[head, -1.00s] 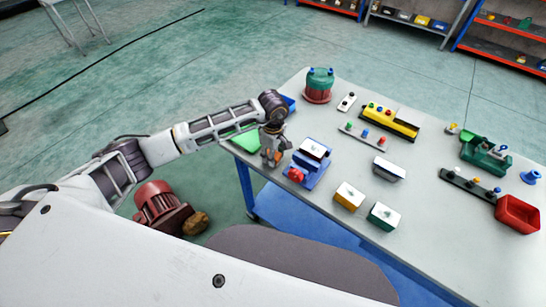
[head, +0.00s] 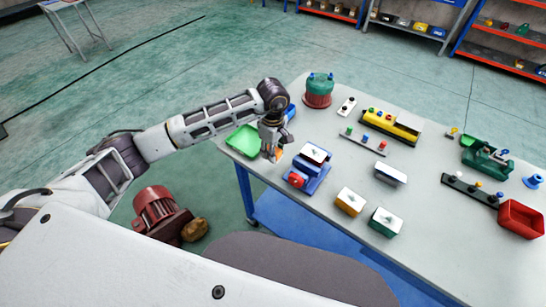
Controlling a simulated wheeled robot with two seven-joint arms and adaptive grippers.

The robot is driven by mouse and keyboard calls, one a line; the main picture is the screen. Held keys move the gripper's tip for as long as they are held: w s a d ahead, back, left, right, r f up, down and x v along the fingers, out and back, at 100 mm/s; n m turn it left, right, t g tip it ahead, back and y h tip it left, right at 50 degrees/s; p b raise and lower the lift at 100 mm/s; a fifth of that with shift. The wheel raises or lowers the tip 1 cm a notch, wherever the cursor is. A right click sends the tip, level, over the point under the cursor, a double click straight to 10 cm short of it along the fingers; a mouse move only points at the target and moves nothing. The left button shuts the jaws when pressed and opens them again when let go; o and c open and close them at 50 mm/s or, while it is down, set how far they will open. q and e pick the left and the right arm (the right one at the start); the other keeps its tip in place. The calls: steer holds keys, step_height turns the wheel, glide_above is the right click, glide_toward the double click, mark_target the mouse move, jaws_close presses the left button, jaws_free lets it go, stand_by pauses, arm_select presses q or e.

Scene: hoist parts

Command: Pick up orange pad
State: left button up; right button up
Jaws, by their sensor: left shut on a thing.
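My left gripper (head: 272,153) is at the left edge of the table, between the green tray and a blue fixture. It is shut on a small orange piece (head: 279,155), which looks like the orange pad. Most of the piece is hidden by the fingers, and I cannot tell whether it is clear of the tabletop. My right gripper is not in view.
The blue fixture (head: 308,180) with a red knob stands close right of the gripper. A green tray (head: 243,139) is left of it. A yellow-orange block (head: 350,201) and a green block (head: 386,222) sit near the table's front edge (head: 330,218).

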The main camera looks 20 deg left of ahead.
arm_select(q)
steer(key=shift+r+b, duration=0.35)
steer(key=shift+r, duration=2.2)
steer(key=o, duration=0.5)
steer(key=shift+c, duration=0.2)
steer(key=c, duration=0.3)
steer(key=shift+c, duration=0.2)
